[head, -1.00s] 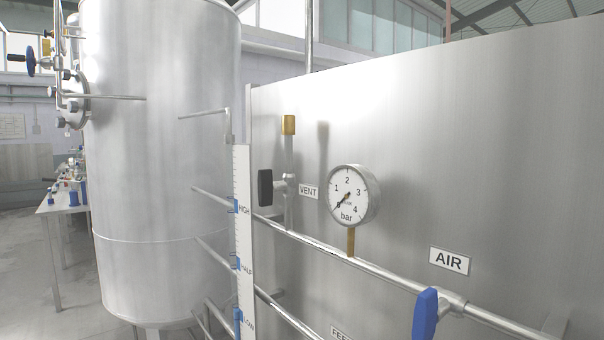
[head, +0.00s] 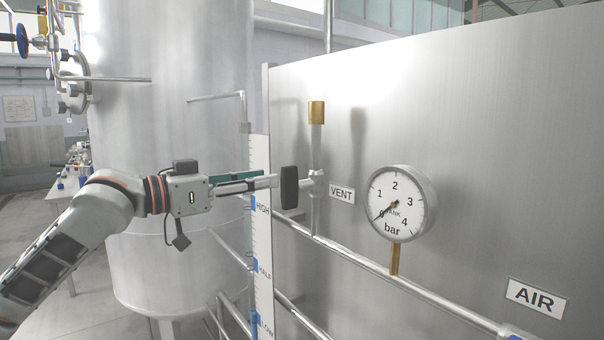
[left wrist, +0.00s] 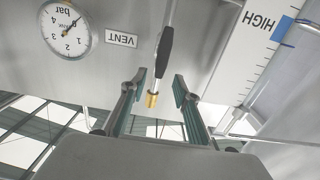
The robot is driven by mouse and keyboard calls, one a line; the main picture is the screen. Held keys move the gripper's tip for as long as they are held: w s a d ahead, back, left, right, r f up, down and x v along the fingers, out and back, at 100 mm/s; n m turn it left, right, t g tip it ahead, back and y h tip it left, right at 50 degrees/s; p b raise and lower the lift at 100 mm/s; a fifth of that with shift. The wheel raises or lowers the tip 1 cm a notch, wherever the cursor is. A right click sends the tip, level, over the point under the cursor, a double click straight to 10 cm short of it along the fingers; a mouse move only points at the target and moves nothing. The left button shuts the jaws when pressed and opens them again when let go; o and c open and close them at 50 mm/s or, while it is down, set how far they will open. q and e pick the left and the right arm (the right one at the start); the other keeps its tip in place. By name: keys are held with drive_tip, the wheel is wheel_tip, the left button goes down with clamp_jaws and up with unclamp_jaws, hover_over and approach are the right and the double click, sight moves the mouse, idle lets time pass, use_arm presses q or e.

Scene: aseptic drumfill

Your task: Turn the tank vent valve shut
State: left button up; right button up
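The vent valve's black handle (head: 290,187) stands upright in the head view, on a steel valve body (head: 317,185) beside the VENT label (head: 342,194). A brass cap (head: 316,112) tops the pipe above it. My left gripper (head: 270,182) comes in from the left with its fingertips close to the handle. In the left wrist view, which is upside down, the left gripper (left wrist: 160,78) is open. The black handle (left wrist: 165,48) lies ahead of the gap between its two fingers, and contact is not clear. My right gripper is not in view.
A pressure gauge (head: 398,204) with its needle near 0 sits right of the valve. A white level scale (head: 260,230) stands just left of the handle, near my left fingers. A pipe (head: 360,260) runs below. The large tank (head: 160,100) is behind my arm.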

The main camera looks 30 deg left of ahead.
sight(282, 175)
use_arm(q)
drive_tip(key=shift+p+x, duration=1.25)
drive_tip(key=shift+x, duration=1.35)
drive_tip(key=shift+w+d+p, duration=0.25)
drive_tip(key=shift+w+p, duration=0.05)
drive_tip(key=shift+w, duration=0.4)
drive_tip(key=shift+w+d+f, duration=0.1)
drive_tip(key=shift+w+d, duration=0.1)
drive_tip(key=shift+w, duration=0.2)
clamp_jaws()
